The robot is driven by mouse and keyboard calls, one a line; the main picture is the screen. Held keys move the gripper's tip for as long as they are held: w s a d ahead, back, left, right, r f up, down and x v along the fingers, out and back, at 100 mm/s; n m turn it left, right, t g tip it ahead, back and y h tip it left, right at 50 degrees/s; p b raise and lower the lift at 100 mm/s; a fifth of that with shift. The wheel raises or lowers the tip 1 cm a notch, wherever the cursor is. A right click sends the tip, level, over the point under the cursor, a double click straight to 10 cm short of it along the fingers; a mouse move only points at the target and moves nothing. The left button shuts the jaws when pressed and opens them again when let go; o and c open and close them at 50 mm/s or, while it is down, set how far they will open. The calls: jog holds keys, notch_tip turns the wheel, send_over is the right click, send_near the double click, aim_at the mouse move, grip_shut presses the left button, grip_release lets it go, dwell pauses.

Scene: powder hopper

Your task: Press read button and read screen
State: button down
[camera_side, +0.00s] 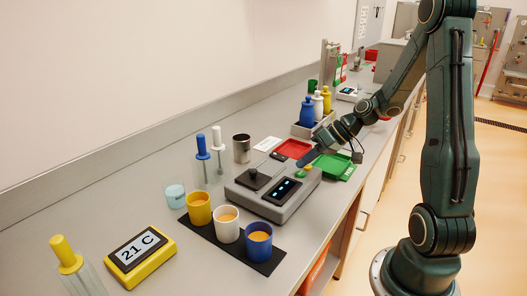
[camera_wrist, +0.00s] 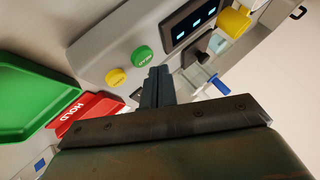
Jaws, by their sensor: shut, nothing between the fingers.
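A grey instrument (camera_side: 272,208) stands on the bench with a dark screen (camera_side: 284,190) showing pale blue marks too small to read. The screen also shows in the wrist view (camera_wrist: 196,22). A round green button (camera_wrist: 142,57) with small lettering and a round yellow button (camera_wrist: 116,77) sit on the instrument's panel. My gripper (camera_wrist: 159,72) is shut and empty, its tips just beside the green button in the wrist view. In the side view my gripper (camera_side: 302,160) is low over the instrument's button end. I cannot tell whether the tips touch it.
Yellow, white and blue cups (camera_side: 228,224) stand on a black mat left of the instrument. A red tray (camera_side: 293,148) and a green tray (camera_side: 335,165) lie behind it. A yellow display (camera_side: 140,255) reads 21 C. Bottles (camera_side: 307,110) stand in a holder farther back.

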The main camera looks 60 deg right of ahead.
aim_at(305, 174)
jog(key=shift+f, duration=0.85)
dwell(1.4)
jog(key=shift+r, duration=0.8)
jog(key=shift+r, duration=0.15)
jog(key=shift+r, duration=2.4)
jog(key=shift+a, duration=0.1)
